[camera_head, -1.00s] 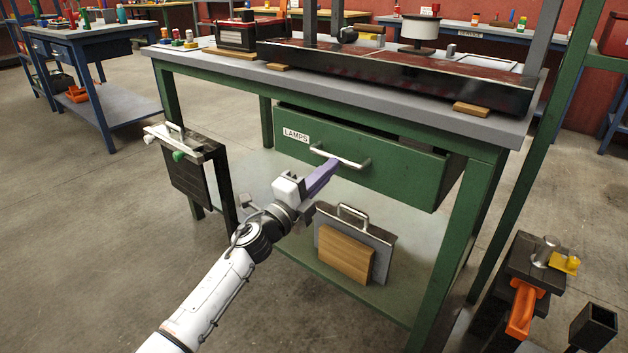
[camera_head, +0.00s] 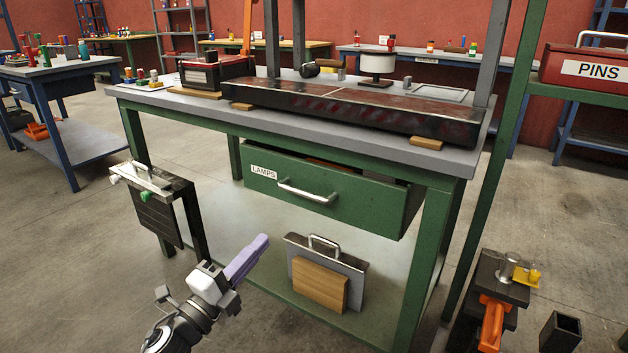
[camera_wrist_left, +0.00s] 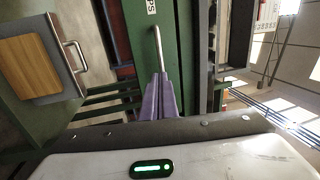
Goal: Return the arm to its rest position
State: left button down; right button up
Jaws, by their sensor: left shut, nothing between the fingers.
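My left gripper (camera_head: 262,243) has purple fingers and is shut and empty. In the head view it is low in the picture, in front of the green bench and below the drawer handle, apart from it. In the left wrist view the purple fingers (camera_wrist_left: 160,82) lie together and point towards the handle (camera_wrist_left: 158,45), with nothing between them. The green drawer (camera_head: 330,190) labelled LAMPS stands partly pulled out, with its metal handle (camera_head: 307,192) across the front. My right gripper is in neither view.
A metal-handled plate with a wooden block (camera_head: 320,284) stands on the lower shelf. A dark hanging panel (camera_head: 158,215) is left of the gripper. An orange-handled fixture (camera_head: 492,322) stands at the lower right. Open floor (camera_head: 70,270) lies to the left.

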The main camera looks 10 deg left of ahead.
pick_arm(q)
jog(key=s+a+f+n+g+y, duration=0.2)
jog(key=s+a+f+n+y, duration=0.35)
jog(key=n+y, duration=0.4)
jog(key=s+f+n+g, duration=0.4)
jog(key=s+f+n, duration=0.1)
jog(key=s, duration=0.4)
jog(key=s+f+n+g, duration=0.5)
jog(key=s, duration=0.4)
jog(key=s+d+f+g+h, duration=0.2)
jog(key=s+d+g, duration=0.2)
jog(key=s, duration=0.7)
jog(key=w+d+f+t+h, duration=0.25)
jog(key=w+d+h, duration=0.2)
jog(key=d, duration=0.55)
jog(key=a+r+t+y+p, duration=0.2)
jog(key=r+p, duration=1.2)
jog(key=p, duration=0.7)
jog(key=shift+s+a+n+p, duration=0.3)
jog(key=shift+s+a+n, duration=0.1)
jog(key=shift+a, duration=0.4)
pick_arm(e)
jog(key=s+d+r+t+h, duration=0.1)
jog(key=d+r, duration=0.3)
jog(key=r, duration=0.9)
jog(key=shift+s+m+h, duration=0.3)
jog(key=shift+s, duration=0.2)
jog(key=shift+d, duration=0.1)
